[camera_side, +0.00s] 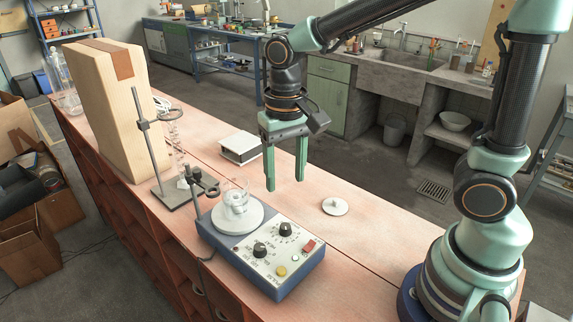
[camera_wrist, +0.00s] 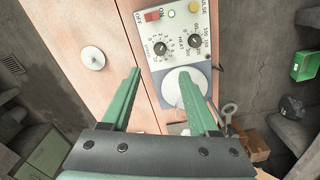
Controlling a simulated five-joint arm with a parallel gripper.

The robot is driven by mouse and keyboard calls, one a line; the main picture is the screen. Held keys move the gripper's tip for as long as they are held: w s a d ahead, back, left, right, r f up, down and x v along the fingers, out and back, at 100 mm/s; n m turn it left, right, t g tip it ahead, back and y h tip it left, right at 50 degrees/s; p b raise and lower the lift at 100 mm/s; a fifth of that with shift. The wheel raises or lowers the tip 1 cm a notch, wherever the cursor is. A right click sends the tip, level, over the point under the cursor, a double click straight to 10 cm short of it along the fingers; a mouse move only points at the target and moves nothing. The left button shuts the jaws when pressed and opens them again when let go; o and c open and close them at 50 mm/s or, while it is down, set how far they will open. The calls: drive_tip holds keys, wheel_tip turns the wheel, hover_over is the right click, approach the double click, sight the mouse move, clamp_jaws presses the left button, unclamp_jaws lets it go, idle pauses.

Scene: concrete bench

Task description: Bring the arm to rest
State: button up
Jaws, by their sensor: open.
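My gripper (camera_side: 285,184) is open and empty, pointing down above the bench (camera_side: 365,245). Its two green fingers stand apart with a clear gap, seen also in the wrist view (camera_wrist: 158,73). It hangs behind and to the right of a blue-and-white hotplate stirrer (camera_side: 280,265), apart from it. A glass beaker (camera_side: 236,190) stands on the stirrer's round white plate (camera_side: 249,221). In the wrist view, the stirrer (camera_wrist: 178,22) and its plate (camera_wrist: 178,84) lie beyond the fingers; the right finger partly covers the plate.
A small white disc with a knob (camera_side: 335,206) lies on the bench right of my gripper. A white box (camera_side: 239,148) lies behind it. A clamp stand (camera_side: 145,125) and a tall wooden block (camera_side: 115,110) stand to the left. The bench's right front is mostly clear.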

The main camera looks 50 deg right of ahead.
drive_tip(key=s+d+r+n+t, duration=0.3)
drive_tip(key=s+d+r+t, duration=0.1)
drive_tip(key=d, duration=0.4)
drive_tip(key=shift+r+n+t, duration=0.4)
drive_tip(key=shift+r+t, duration=0.4)
drive_tip(key=shift+r, duration=0.6)
